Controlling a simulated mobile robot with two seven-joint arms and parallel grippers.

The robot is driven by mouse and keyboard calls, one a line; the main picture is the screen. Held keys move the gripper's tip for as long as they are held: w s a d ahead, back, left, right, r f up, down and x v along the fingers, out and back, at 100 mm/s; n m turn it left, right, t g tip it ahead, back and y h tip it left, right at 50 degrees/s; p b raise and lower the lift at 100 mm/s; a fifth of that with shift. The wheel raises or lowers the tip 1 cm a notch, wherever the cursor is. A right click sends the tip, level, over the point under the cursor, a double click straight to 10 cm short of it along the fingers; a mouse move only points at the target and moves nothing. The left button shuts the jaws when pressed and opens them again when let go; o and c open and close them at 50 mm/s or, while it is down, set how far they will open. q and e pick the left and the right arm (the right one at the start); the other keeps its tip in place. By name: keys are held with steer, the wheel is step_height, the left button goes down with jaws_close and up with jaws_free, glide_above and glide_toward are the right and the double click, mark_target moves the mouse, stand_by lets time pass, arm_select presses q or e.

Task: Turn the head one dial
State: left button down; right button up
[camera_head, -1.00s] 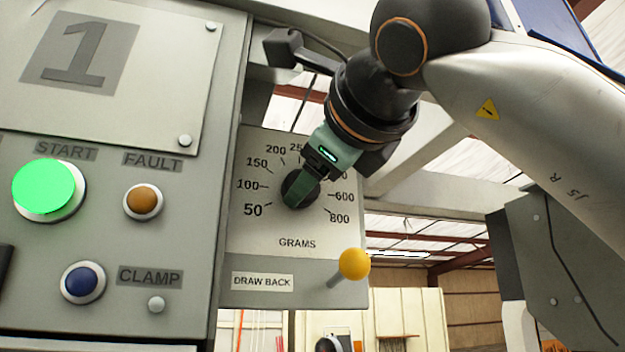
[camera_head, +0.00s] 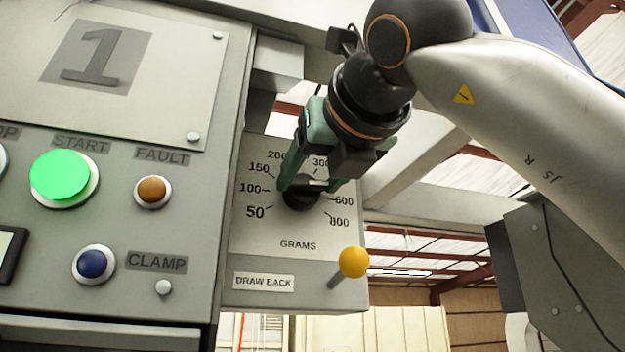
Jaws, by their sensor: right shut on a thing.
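The head one dial (camera_head: 300,199) is a black round knob on a pale scale plate marked in grams, from 50 at lower left to 800 at lower right. My right gripper (camera_head: 313,185) comes from above and is shut on the dial, one green finger on its left side and one on its right. A light strip shows on the knob between the fingers. The fingers and wrist cover part of the upper scale, so the setting cannot be read surely. My left gripper is not in view.
Below the dial, a yellow ball-ended lever (camera_head: 354,263) sticks out beside the DRAW BACK label (camera_head: 264,282). The panel at left, marked 1, carries a lit green START button (camera_head: 60,176), an orange FAULT lamp (camera_head: 153,191) and a blue button (camera_head: 93,263).

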steer(key=shift+m, duration=0.6)
steer(key=shift+f, duration=0.1)
steer(key=o, duration=1.4)
steer(key=shift+s+d+b, duration=0.15)
steer(key=shift+s+b, duration=0.15)
steer(key=shift+s, duration=0.2)
steer(key=b+v, duration=0.2)
steer(key=v, duration=0.9)
steer(key=shift+s, duration=0.25)
